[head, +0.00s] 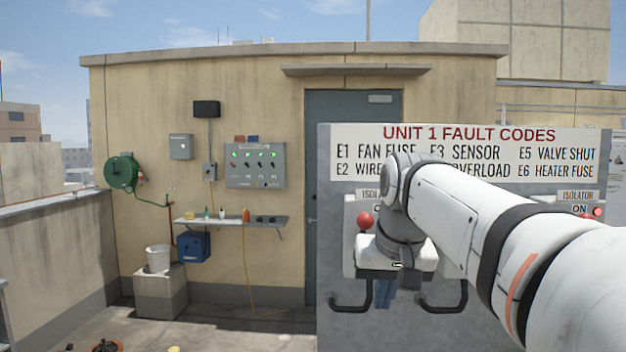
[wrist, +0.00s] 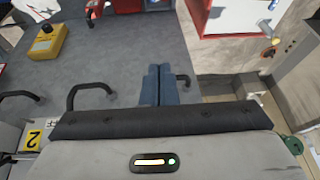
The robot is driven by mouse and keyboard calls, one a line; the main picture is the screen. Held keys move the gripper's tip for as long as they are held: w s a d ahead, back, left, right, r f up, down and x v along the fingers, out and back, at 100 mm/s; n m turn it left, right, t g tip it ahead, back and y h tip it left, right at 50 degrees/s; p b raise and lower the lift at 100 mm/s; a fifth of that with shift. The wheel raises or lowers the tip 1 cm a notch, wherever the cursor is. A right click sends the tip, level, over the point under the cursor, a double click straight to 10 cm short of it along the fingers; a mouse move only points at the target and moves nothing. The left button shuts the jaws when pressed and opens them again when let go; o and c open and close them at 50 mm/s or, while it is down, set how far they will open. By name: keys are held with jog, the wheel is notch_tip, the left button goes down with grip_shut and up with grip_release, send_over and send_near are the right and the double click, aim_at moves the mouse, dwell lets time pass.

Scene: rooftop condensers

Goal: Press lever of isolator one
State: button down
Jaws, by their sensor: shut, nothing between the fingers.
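The Unit 1 cabinet (head: 470,330) stands at the right in the head view. A partly covered isolator plate (head: 350,240) is on its front, with a cut-off label reading "ISOL" and a red ball knob (head: 365,220), likely its lever's end. My arm hides much of this plate, and its number cannot be read. My gripper (head: 383,295) hangs below my wrist in front of the cabinet, between two black handles. In the wrist view my gripper (wrist: 159,72) shows two blue fingers closed together and empty. No contact with the knob is visible.
A second isolator (head: 578,198), marked ON, is at the right, partly behind my arm. Black handles (head: 348,305) protrude from the cabinet. A shelf (head: 232,221) with bottles and a bucket (head: 158,258) are left. A yellow box (wrist: 47,42) shows in the wrist view.

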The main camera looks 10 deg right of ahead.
jog(key=w+r+t+p, duration=0.1)
jog(key=w+r+p, duration=0.1)
jog(key=r, duration=1.1)
jog(key=w+d+r+m+t+p, duration=0.1)
jog(key=w+r+p, duration=0.1)
jog(key=r, duration=1.1)
jog(key=shift+w+r+m+p, duration=0.2)
jog(key=shift+r+m+p, duration=0.1)
jog(key=shift+p, duration=0.5)
jog(key=shift+f, duration=0.15)
jog(key=b, duration=0.1)
send_over(370, 215)
notch_tip(370, 215, down, 8)
jog(key=r, duration=0.1)
jog(key=f, duration=0.3)
jog(key=shift+w+d+f, duration=0.15)
jog(key=shift+w+f, duration=0.05)
jog(key=shift+f, duration=0.2)
jog(key=shift+s+f, duration=0.15)
jog(key=shift+f, duration=0.55)
